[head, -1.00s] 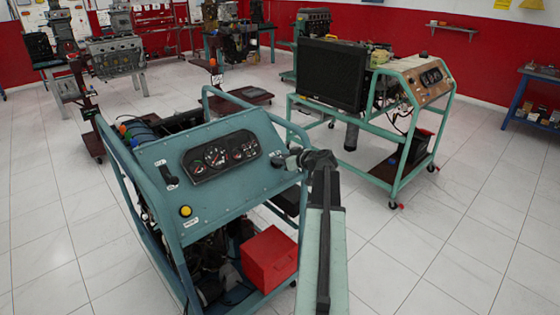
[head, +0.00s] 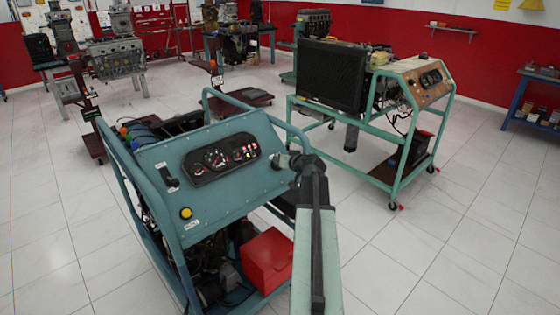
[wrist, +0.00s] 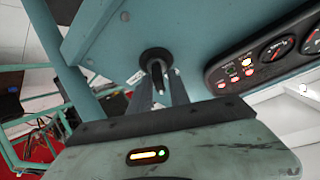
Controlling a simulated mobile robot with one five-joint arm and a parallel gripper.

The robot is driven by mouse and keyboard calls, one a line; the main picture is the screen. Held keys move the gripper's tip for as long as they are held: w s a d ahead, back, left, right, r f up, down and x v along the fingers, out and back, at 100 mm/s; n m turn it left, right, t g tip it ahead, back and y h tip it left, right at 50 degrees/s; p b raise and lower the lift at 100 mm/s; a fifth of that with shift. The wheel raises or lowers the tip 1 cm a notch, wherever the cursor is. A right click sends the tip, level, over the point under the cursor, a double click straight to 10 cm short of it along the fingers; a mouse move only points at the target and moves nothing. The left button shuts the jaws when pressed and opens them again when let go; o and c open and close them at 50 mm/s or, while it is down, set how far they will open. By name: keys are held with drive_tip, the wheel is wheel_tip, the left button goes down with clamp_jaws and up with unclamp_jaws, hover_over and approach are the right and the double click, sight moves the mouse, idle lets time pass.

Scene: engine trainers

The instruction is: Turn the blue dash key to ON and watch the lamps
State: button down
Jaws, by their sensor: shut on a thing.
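The blue engine trainer's sloping dash panel (head: 215,190) carries a dark gauge cluster (head: 205,173). Its warning lamps (head: 244,153) glow red and orange. They also show lit in the wrist view (wrist: 237,72). My gripper (head: 286,161) is at the panel's right edge, beside the cluster. In the wrist view my gripper (wrist: 160,82) is shut on the dash key, with its fingertips at the round black key switch (wrist: 155,57). The key is mostly hidden between the fingers, and its blue colour cannot be made out.
A yellow button (head: 186,213) and a dark lever (head: 168,175) are on the panel's left. A red box (head: 266,258) sits low in the frame. A second trainer (head: 400,130) with a radiator stands behind to the right. Tiled floor at the right is clear.

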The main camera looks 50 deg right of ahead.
drive_tip(key=shift+a+f+m+g+h+p, duration=0.15)
drive_tip(key=shift+m+g+h+p, duration=0.3)
drive_tip(key=shift+m, duration=1.05)
drive_tip(key=c, duration=1.5)
unclamp_jaws()
